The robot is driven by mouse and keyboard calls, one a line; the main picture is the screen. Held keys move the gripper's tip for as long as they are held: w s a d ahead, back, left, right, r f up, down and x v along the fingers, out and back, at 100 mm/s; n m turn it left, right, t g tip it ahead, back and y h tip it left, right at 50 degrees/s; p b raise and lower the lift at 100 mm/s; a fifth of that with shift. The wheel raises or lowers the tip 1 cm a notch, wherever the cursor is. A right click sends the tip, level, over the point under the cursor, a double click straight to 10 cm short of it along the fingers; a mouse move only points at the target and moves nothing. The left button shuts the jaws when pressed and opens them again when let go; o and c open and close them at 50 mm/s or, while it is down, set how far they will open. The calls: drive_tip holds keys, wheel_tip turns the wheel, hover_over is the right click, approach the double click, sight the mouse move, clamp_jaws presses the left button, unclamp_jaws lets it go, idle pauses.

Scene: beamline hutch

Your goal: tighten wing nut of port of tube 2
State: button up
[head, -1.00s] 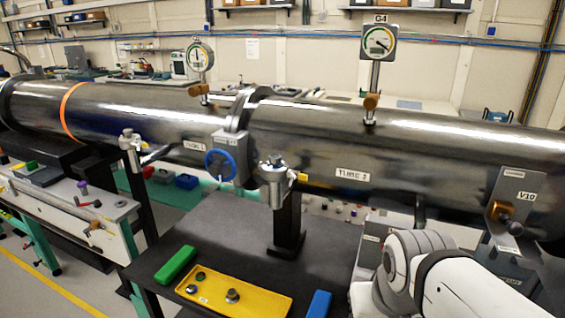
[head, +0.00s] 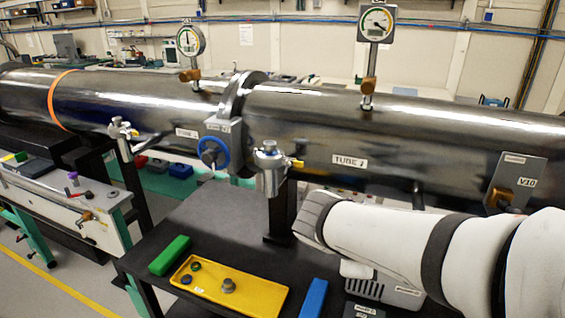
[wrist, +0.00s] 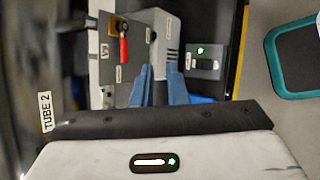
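Tube 2 (head: 430,135) is the dark metal tube right of the flange in the head view, labelled "TUBE 2". Its label side also shows at the left of the wrist view (wrist: 45,112). The port of tube 2 (head: 270,168) is a silver clamped fitting in front of the tube, just right of the blue handwheel. A small yellow wing nut (head: 297,163) sits on its right side. My gripper (wrist: 160,70) shows only in the wrist view, with two blue fingers apart and nothing seen between them. The port and wing nut are not identifiable there.
A black bench holds a yellow tray (head: 240,283) with loose parts, a green block (head: 170,255) and a blue block (head: 314,298). Gauges stand on both tubes. Valve V10 (head: 515,185) is at the right. The wrist view shows a red-handled panel (wrist: 123,45).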

drive_tip(key=w+a+r+n+t+h, duration=0.2)
drive_tip(key=w+a+r+n+t, duration=0.1)
drive_tip(key=w+a+n+t, duration=0.3)
drive_tip(key=n+t+y, duration=0.3)
drive_tip(key=n+t, duration=0.3)
drive_tip(key=n, duration=0.5)
approach(286, 162)
drive_tip(key=w, duration=0.1)
drive_tip(key=p+x, duration=0.1)
drive_tip(key=x, duration=0.6)
drive_tip(key=shift+w+d, duration=0.15)
drive_tip(key=shift+d, duration=0.1)
drive_tip(key=shift+r, duration=0.1)
clamp_jaws()
drive_tip(key=shift+a, duration=0.2)
drive_tip(key=shift+d, duration=0.2)
